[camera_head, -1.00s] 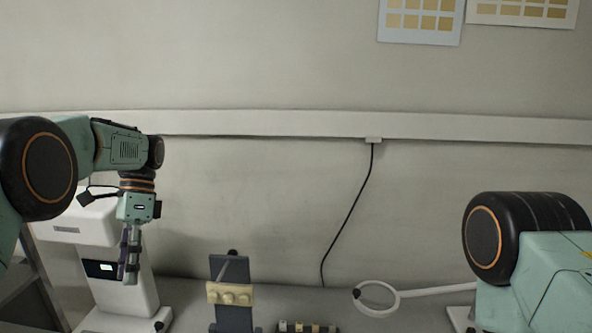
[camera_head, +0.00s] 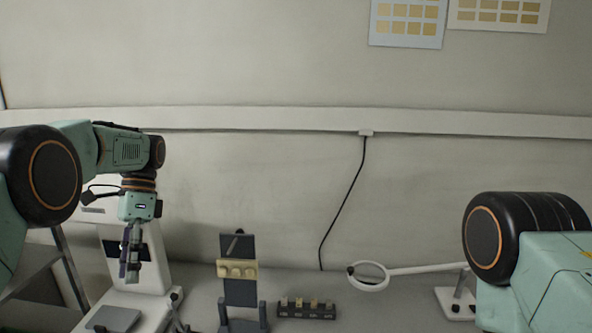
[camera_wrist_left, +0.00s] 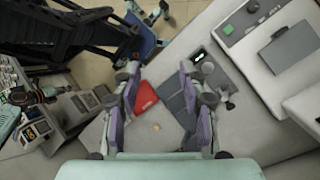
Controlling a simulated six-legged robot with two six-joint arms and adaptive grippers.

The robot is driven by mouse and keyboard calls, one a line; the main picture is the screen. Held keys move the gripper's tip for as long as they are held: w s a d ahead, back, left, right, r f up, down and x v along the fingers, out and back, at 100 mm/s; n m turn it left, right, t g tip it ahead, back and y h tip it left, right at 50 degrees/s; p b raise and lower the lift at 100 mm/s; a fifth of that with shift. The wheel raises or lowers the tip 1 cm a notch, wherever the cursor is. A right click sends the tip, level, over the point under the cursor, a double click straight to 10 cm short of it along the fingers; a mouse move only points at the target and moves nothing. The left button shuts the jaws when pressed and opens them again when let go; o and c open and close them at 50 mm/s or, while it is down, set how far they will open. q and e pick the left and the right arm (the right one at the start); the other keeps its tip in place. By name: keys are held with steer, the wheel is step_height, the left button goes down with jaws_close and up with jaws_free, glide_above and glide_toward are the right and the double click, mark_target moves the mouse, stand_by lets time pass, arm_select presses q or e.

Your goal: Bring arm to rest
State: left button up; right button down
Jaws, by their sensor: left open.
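My left arm comes in from the left in the head view, its gripper (camera_head: 131,268) hanging downward in front of a white machine (camera_head: 150,255). In the left wrist view the two fingers of this gripper (camera_wrist_left: 160,75) stand apart with nothing between their tips. The gripper is open and holds nothing. Only the upper part of my right arm shows at the right edge of the head view; its gripper is out of view.
A dark stand with a yellowish bar (camera_head: 237,270), a small rack of blocks (camera_head: 306,309) and a ring magnifier (camera_head: 369,283) stand on the bench. A red item (camera_wrist_left: 144,97) lies below the left gripper. The air between my arms is clear.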

arm_select(q)
step_height(320, 180, down, 14)
steer(key=s+d+n+t, duration=0.1)
steer(key=s+d, duration=0.1)
steer(key=s+d+f+n, duration=0.1)
steer(key=s+f, duration=0.2)
steer(key=f, duration=0.1)
steer(key=s+d+f+n+t, duration=0.1)
steer(key=s+f, duration=0.3)
steer(key=f, duration=0.1)
steer(key=s+d+f+n+t, duration=0.1)
steer(key=s+f, duration=0.2)
steer(key=f, duration=0.2)
steer(key=shift+s+d+f+h, duration=0.15)
steer(key=shift+s+d+h, duration=0.1)
steer(key=shift+d+h, duration=0.1)
steer(key=s+d+f+n+t, duration=0.1)
steer(key=s+n+t, duration=0.15)
steer(key=s, duration=0.95)
steer(key=s+d+f+n+t, duration=0.1)
steer(key=s+n, duration=0.3)
steer(key=s, duration=0.7)
step_height(320, 180, down, 19)
steer(key=b, duration=1.9)
steer(key=shift+d, duration=0.25)
steer(key=shift+r, duration=0.15)
